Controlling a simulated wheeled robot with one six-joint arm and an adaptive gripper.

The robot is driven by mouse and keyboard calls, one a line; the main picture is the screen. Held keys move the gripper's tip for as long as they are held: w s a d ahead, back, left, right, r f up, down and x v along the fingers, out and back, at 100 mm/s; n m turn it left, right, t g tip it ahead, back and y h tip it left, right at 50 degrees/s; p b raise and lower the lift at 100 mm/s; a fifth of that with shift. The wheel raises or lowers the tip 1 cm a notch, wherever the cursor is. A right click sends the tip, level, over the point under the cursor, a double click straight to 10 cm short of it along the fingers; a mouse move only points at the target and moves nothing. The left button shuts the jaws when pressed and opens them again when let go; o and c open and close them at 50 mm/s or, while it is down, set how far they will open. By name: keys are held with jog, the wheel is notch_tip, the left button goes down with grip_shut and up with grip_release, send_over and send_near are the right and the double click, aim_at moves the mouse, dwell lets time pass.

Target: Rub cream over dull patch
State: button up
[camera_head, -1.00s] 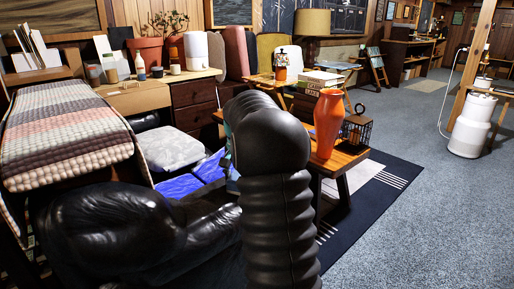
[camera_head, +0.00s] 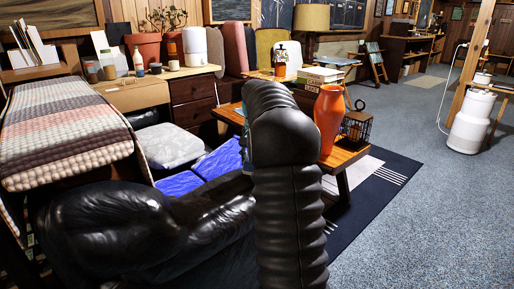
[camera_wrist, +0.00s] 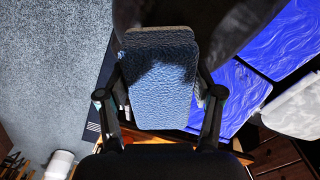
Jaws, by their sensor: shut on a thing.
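In the wrist view my gripper (camera_wrist: 160,85) is shut on a blue-grey, rough-textured pad (camera_wrist: 160,100), with one finger at each side of it. A dark shadow lies across the pad's upper part. A smooth dark surface (camera_wrist: 235,30), apparently leather, shows beyond the pad's far end; I cannot tell whether they touch. In the head view a glossy black leather sofa (camera_head: 110,225) fills the lower left, in front of my arm. My black-sleeved arm hides the gripper and pad there. I cannot make out a dull patch or any cream for certain.
Blue cushions (camera_head: 182,183) and a pale cushion (camera_head: 168,146) lie behind the sofa arm. A wooden table (camera_head: 343,158) with an orange vase (camera_head: 329,118) and a black lantern (camera_head: 356,127) stands just right of my arm. Open carpet (camera_head: 430,190) lies at the right.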

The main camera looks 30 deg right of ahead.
jog(key=shift+r, duration=2.4)
